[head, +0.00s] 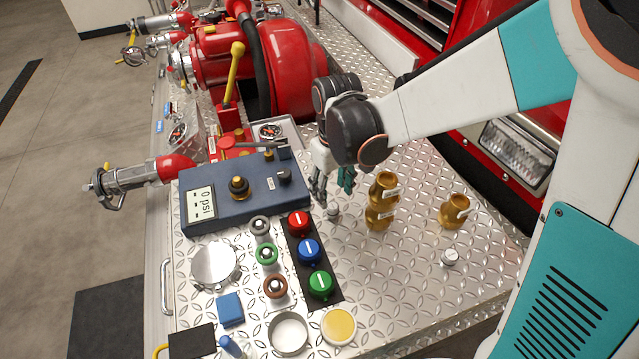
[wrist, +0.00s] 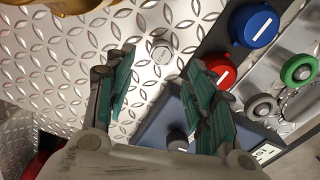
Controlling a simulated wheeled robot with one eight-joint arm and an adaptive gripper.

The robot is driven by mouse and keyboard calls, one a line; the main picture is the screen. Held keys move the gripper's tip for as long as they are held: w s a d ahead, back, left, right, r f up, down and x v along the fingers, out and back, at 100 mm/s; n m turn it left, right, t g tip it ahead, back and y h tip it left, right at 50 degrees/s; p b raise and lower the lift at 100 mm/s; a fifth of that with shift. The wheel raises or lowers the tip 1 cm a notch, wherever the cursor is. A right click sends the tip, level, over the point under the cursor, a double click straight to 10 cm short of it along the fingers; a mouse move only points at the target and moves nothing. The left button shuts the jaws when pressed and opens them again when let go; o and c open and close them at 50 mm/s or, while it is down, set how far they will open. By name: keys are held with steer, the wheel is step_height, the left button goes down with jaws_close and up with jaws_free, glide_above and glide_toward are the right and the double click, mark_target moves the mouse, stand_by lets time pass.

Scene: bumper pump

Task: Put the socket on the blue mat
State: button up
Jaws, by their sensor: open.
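A small silver socket-like piece (head: 333,213) stands on the diamond-plate deck, just below my gripper (head: 331,188). It also shows in the wrist view (wrist: 161,52), between and beyond the open fingertips. A similar small silver piece (head: 449,258) stands farther right, near the brass fittings; I cannot tell for sure which is the socket. A small blue square (head: 230,309), flat or block-like, lies at the lower left and may be the blue mat. My gripper is open and empty, pointing down above the near silver piece, with no contact visible.
Stacked brass fittings (head: 380,210) stand right of my gripper, with another brass fitting (head: 456,210) beyond. A black strip with red, blue and green (head: 320,284) buttons lies left. A blue gauge box (head: 235,192) and red pump (head: 290,70) stand behind. The front-right deck is clear.

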mark_target(333, 206)
steer(key=shift+s+d+f+b, duration=0.15)
steer(key=shift+f+b, duration=0.5)
steer(key=shift+f, duration=1.05)
steer(key=shift+s+f+b, duration=0.1)
steer(key=shift+f+b, duration=0.55)
steer(key=shift+f, duration=1)
steer(key=shift+c, duration=0.6)
jaws_close()
